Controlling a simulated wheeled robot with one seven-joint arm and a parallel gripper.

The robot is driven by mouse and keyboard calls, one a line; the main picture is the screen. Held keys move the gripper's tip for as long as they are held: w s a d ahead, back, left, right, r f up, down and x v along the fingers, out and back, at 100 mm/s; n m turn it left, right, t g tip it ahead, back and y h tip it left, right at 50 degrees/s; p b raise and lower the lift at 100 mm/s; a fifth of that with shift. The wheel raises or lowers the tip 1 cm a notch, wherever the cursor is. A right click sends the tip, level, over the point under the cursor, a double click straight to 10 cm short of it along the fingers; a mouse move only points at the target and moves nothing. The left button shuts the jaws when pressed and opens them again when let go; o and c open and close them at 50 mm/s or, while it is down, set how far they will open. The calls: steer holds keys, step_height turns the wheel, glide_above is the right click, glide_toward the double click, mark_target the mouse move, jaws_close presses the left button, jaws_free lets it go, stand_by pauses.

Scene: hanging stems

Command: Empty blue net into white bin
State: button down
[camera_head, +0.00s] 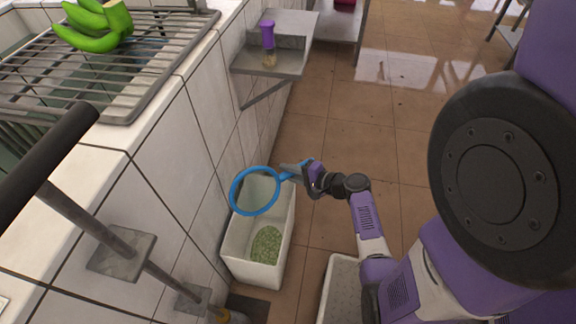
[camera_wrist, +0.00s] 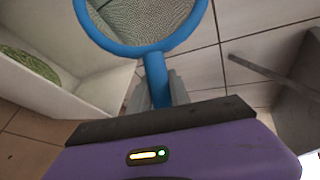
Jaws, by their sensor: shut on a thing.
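The blue net (camera_head: 235,202) is a blue hoop with a handle, held above the white bin near its back end. My gripper (camera_head: 291,172) is shut on the net's handle. The wrist view shows the blue hoop (camera_wrist: 138,49) with pale mesh inside it and the handle running down between my gripper's fingers (camera_wrist: 160,90). The hoop looks tilted in the head view, and I see no load in the mesh. The white bin (camera_head: 285,235) stands on the floor against the tiled wall. A green speckled mass (camera_head: 266,244) lies on its bottom; it also shows in the wrist view (camera_wrist: 28,66).
A metal rack (camera_head: 150,75) with green bananas (camera_head: 95,27) sits on the tiled counter at left. A grey wall shelf (camera_head: 285,52) carries a purple-handled brush (camera_head: 268,42). Another pale container (camera_head: 340,285) stands right of the bin. Brown floor (camera_head: 400,130) beyond is open.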

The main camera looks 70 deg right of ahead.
steer(key=shift+r+g+y+p, duration=0.3)
steer(key=shift+g+p, duration=0.4)
steer(key=shift+p, duration=1.55)
steer(key=m+g+y+p, duration=0.1)
steer(key=g+p, duration=0.1)
steer(key=p, duration=0.3)
steer(key=g+y+p, duration=0.2)
steer(key=p, duration=0.3)
steer(key=shift+f+m+g+p, duration=0.1)
steer(key=shift+m+g+p, duration=0.3)
steer(key=shift+g+y+p, duration=0.3)
steer(key=shift+g+y, duration=0.1)
steer(key=shift+y, duration=0.1)
steer(key=shift+f+g+y, duration=0.25)
steer(key=shift+g+y, duration=0.05)
steer(key=shift+g, duration=0.2)
steer(key=shift+s+a+f+m+g+y+b, duration=0.15)
steer(key=shift+m+g+y+b, duration=0.1)
steer(key=shift+g+y+b, duration=0.2)
steer(key=shift+s+a+f+m+g+y+b, duration=0.15)
steer(key=shift+m+g+y+b, duration=0.15)
steer(key=shift+g+y, duration=0.2)
steer(key=shift+g, duration=0.25)
steer(key=shift+r, duration=0.1)
